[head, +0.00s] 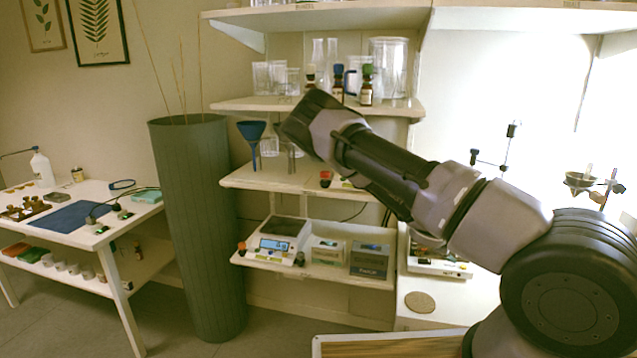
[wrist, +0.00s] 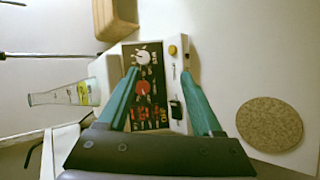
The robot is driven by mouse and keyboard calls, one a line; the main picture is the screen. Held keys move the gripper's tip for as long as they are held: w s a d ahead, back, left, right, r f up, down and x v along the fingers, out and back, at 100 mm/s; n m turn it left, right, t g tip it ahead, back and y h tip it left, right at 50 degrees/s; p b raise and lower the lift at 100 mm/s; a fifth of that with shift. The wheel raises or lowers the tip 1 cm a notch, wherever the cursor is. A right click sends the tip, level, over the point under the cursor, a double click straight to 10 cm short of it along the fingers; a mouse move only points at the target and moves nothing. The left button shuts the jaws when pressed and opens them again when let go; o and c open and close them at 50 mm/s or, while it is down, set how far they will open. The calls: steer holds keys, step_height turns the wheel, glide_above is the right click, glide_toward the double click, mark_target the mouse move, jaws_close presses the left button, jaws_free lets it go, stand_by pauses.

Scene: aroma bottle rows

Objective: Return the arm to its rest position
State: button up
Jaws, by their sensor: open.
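My arm (head: 385,170) reaches up and to the left across the head view, in front of the shelves, with its dark end in front of the middle shelf. The gripper fingers are not clear in that view. In the wrist view my gripper (wrist: 160,73) shows two teal fingers spread apart with nothing held between them. Beyond the fingers is a control box (wrist: 152,85) with a white knob, a red knob and a yellow button. I cannot tell how far the box is from the fingertips.
A round cork mat (head: 420,302) lies on the white bench; it also shows in the wrist view (wrist: 270,124). Shelves hold glassware, brown bottles (head: 366,92), a blue funnel (head: 251,135) and a scale (head: 274,246). A tall green container (head: 198,230) stands left, beside a white table (head: 90,230).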

steer(key=s+a+r+m+g+y, duration=0.1)
steer(key=s+a+r+m+y, duration=0.15)
steer(key=a+r+m, duration=0.4)
steer(key=s+a+r+m+y, duration=0.1)
steer(key=s+a+r+y, duration=0.15)
steer(key=r, duration=0.65)
steer(key=s+a+r+m+g+y, duration=0.1)
steer(key=s+a+r+m+y, duration=0.15)
steer(key=a+r+m, duration=0.4)
steer(key=s+a+r+t+y, duration=0.2)
steer(key=s+a+r+t, duration=0.1)
steer(key=s+r, duration=1.4)
step_height(320, 180, up, 5)
steer(key=shift+s+f+m, duration=0.15)
steer(key=shift+f+m, duration=0.05)
steer(key=shift+m, duration=0.1)
